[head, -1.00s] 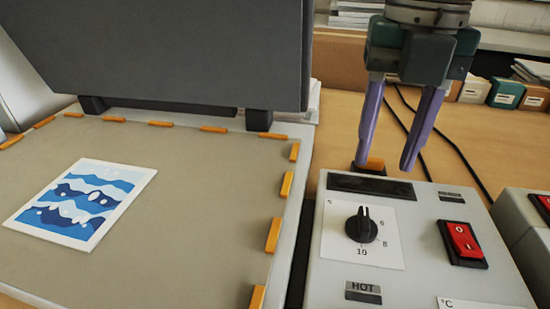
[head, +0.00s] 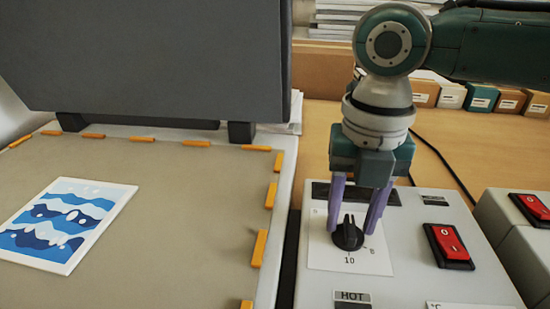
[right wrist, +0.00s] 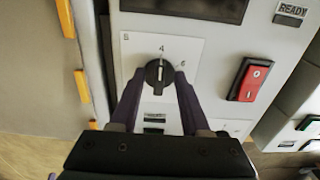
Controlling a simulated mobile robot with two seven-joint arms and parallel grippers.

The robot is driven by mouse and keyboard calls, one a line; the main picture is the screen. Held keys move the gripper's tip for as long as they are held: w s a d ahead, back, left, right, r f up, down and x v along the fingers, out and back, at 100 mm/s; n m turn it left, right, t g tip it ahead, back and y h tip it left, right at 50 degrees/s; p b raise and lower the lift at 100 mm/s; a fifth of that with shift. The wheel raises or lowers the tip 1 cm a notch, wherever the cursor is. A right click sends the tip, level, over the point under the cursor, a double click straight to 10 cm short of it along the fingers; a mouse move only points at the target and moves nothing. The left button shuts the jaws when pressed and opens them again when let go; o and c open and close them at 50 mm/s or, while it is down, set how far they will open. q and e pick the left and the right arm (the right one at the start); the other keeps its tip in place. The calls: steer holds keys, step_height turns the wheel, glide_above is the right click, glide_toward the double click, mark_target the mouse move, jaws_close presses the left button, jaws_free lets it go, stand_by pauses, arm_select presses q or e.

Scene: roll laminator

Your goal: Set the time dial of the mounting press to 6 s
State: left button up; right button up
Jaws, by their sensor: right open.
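The time dial (head: 348,235) is a black knob on a white scale plate on the grey control box of the mounting press (head: 413,260). In the right wrist view the dial (right wrist: 157,76) has its ridge running up and down, near the 4 at the top; the 6 is to the right. My right gripper (head: 352,229) points down over the dial, open, with one purple finger on each side of the knob. In the right wrist view its fingers (right wrist: 159,78) also flank the knob; whether they touch it is unclear. My left gripper is out of view.
A red rocker switch (head: 448,246) is right of the dial. A HOT indicator (head: 352,297) is below it. The press bed (head: 190,235) with orange tabs and a blue wave picture (head: 65,222) lies left, under a raised dark lid (head: 150,60). Another grey box (head: 510,235) stands right.

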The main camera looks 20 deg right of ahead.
jaws_close()
stand_by(0.5)
steer(key=shift+r+m+p, duration=0.15)
steer(key=shift+m+p, duration=0.35)
steer(key=shift+p, duration=0.2)
steer(key=m+p, duration=0.4)
steer(key=shift+s+r, duration=0.1)
steer(key=m+p, duration=0.3)
steer(key=m, duration=0.2)
steer(key=shift+s+m+p, duration=0.1)
steer(key=shift+m+p, duration=0.55)
steer(key=shift+m, duration=0.15)
steer(key=shift+f+m, duration=0.2)
steer(key=shift+m, duration=0.1)
